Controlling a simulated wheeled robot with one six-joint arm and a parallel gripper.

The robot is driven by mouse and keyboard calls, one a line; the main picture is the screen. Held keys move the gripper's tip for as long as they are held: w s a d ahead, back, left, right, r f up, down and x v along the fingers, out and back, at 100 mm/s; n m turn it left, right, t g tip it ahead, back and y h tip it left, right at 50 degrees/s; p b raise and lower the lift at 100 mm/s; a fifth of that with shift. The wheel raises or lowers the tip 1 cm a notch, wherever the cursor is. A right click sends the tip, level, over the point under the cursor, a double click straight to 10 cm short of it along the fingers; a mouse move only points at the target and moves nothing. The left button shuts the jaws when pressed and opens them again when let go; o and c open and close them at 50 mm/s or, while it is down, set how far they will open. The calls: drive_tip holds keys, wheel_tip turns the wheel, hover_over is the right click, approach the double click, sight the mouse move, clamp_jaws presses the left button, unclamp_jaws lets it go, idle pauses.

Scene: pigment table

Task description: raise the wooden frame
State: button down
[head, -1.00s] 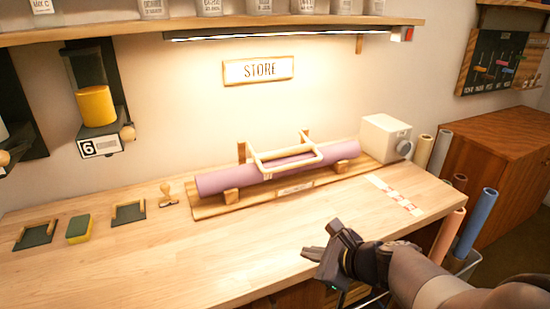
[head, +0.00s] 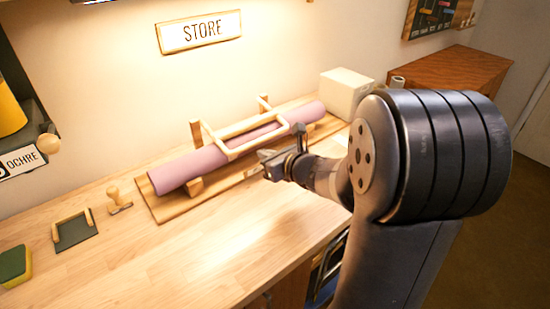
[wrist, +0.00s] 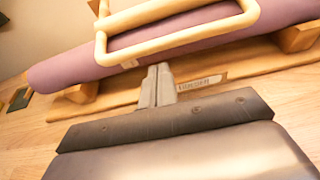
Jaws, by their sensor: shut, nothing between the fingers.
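The pale wooden frame (head: 229,146) lies lowered across a purple roll (head: 180,172), which rests in a wooden cradle on a board (head: 166,207). In the wrist view the frame's front bar (wrist: 190,38) crosses just beyond my fingers. My gripper (head: 262,164) is in front of the roll, near the frame's front bar. In the wrist view its fingers (wrist: 160,70) are together with nothing between them, and their tips appear just below the front bar. I cannot tell whether they touch it.
A cream box (head: 345,92) stands at the board's right end. A stamp (head: 118,201), a dark green pad holder (head: 75,231) and a sponge (head: 14,266) lie left. The front of the table (head: 230,250) is clear. A label (wrist: 202,83) is on the board.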

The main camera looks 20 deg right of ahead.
drive_tip(key=shift+x, duration=1.65)
drive_tip(key=shift+r, duration=0.2)
drive_tip(key=shift+s+r+g+p, duration=0.1)
drive_tip(key=shift+r+g+p, duration=0.25)
drive_tip(key=shift+p, duration=0.55)
